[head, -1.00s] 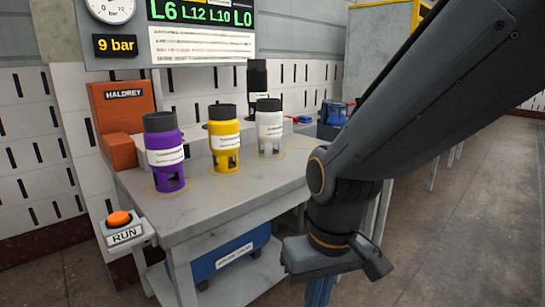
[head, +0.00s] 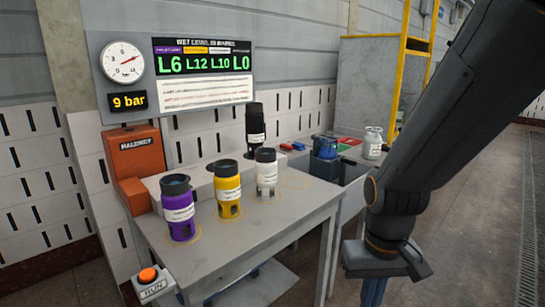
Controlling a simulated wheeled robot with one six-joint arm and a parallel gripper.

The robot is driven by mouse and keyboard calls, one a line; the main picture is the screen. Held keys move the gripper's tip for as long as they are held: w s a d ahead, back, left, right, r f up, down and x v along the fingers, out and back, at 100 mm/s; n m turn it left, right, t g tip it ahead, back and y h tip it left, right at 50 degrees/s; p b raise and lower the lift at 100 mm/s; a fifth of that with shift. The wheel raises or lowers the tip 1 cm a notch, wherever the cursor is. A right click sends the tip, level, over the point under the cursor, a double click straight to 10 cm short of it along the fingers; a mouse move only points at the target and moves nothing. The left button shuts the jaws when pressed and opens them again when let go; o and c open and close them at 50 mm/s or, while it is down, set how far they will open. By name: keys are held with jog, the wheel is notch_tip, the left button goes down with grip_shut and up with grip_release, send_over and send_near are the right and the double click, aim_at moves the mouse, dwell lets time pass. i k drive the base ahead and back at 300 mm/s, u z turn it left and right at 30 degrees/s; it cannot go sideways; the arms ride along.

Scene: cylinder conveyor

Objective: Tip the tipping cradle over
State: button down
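I cannot pick out the tipping cradle for certain. A small blue device (head: 325,147) sits on a dark block (head: 325,167) at the right end of the bench and may be it; its details are too small to read. My gripper (head: 373,291) hangs at the lower right, in front of and to the right of the bench, well apart from it. Only a blue part shows below its dark body, cut by the bottom edge, so its fingers and any hold are hidden.
Purple (head: 178,208), yellow (head: 227,190) and white (head: 266,172) cylinders stand upright on the bench (head: 262,220), a black one (head: 255,130) behind. An orange RUN button (head: 148,276) is at the front left. A pale canister (head: 373,143) stands at the back right. Floor is clear at right.

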aim_at(326, 170)
jog(key=z, duration=0.7)
jog(key=i, duration=1.65)
jog(key=u, duration=0.4)
